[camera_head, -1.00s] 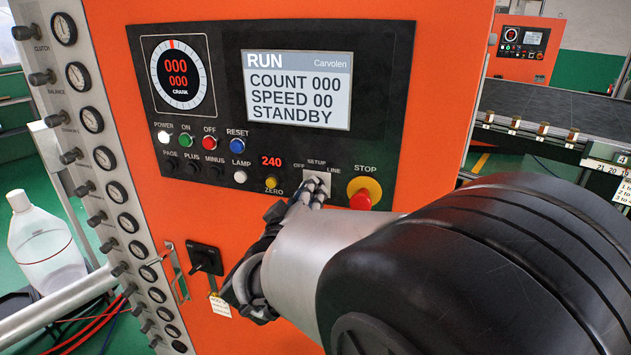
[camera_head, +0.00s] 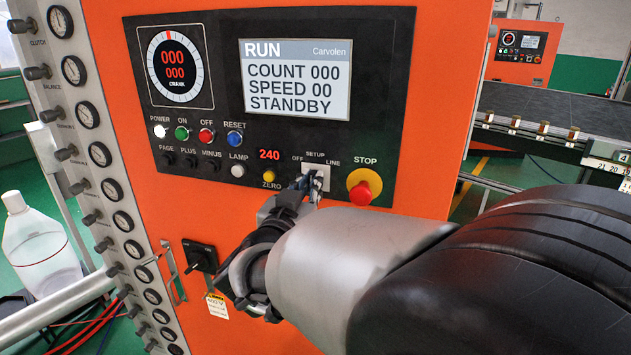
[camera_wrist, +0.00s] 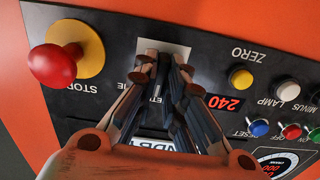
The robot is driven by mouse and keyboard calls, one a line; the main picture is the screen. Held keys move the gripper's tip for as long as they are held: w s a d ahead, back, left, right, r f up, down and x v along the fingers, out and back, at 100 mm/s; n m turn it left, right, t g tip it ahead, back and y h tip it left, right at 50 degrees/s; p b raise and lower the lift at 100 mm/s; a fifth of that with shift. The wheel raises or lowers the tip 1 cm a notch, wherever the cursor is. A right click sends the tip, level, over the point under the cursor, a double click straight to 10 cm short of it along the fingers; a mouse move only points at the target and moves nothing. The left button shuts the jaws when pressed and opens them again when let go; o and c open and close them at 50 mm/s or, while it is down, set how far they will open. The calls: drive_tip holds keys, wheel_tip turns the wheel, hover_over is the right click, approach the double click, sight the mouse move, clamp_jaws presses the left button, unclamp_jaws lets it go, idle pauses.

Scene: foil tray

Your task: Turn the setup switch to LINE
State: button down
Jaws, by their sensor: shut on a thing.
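The setup switch (camera_head: 321,172) sits on a pale plate low on the black control panel, between OFF and LINE labels and left of the STOP button. In the wrist view its plate (camera_wrist: 180,49) appears upside down behind the fingertips.
The red STOP button (camera_head: 361,193) on its yellow base is just right of the switch, and close by in the wrist view (camera_wrist: 52,65). The yellow ZERO button (camera_head: 269,174) is to the left. The screen (camera_head: 296,80) reads RUN, STANDBY. A black rotary handle (camera_head: 199,257) is below left.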

drive_tip(key=shift+m+b, duration=2.5)
drive_tip(key=shift+m, duration=1.7)
drive_tip(key=c, duration=1.7)
unclamp_jaws()
drive_tip(key=shift+o, duration=0.2)
drive_tip(key=v, duration=1.2)
